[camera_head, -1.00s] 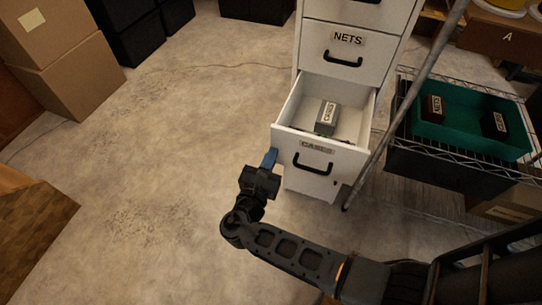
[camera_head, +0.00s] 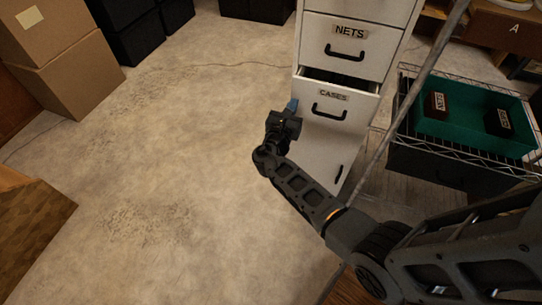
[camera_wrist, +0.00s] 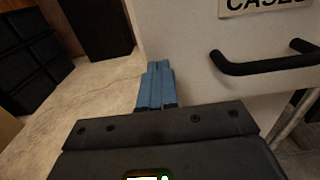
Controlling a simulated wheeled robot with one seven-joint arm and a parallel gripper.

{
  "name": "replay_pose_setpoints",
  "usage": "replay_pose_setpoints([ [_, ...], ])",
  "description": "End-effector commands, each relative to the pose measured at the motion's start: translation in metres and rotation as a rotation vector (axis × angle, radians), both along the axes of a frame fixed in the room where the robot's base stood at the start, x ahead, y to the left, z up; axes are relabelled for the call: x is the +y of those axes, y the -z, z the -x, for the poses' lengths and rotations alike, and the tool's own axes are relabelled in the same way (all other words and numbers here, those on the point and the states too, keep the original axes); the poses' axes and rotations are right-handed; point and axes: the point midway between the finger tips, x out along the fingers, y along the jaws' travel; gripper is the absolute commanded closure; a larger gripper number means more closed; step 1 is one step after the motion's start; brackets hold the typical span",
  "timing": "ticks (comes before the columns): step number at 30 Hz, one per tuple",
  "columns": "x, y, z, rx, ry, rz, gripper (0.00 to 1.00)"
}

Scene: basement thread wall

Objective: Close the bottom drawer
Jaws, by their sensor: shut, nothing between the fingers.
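The bottom drawer (camera_head: 333,105), labelled CASES with a black handle, is almost in the white cabinet, with a narrow dark gap above its front. In the wrist view the drawer front (camera_wrist: 190,45) fills the right side, with its handle (camera_wrist: 262,64) at the right. My gripper (camera_head: 292,105) is at the left edge of the drawer front, left of the handle. Its blue fingers (camera_wrist: 156,85) are together, empty, and point at the drawer front's left part. They look to be against it, but exact contact is hard to tell. The drawer's contents are hidden.
The NETS drawer (camera_head: 347,50) above is shut. A grey pole (camera_head: 405,105) slants past the cabinet's right side. A wire rack with a teal bin (camera_head: 460,128) stands at the right. Cardboard boxes (camera_head: 65,70) stand at the left. The floor left of the cabinet is clear.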

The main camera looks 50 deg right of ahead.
Motion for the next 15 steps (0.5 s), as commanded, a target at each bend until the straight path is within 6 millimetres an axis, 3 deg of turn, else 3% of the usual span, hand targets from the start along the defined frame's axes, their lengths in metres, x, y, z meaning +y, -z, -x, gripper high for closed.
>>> replay_pose_setpoints([
  [6, -0.037, 0.003, -0.013, -0.001, 0.002, 0.0, 1.0],
  [15, -0.058, 0.0, -0.021, -0.001, 0.001, 0.0, 1.0],
])
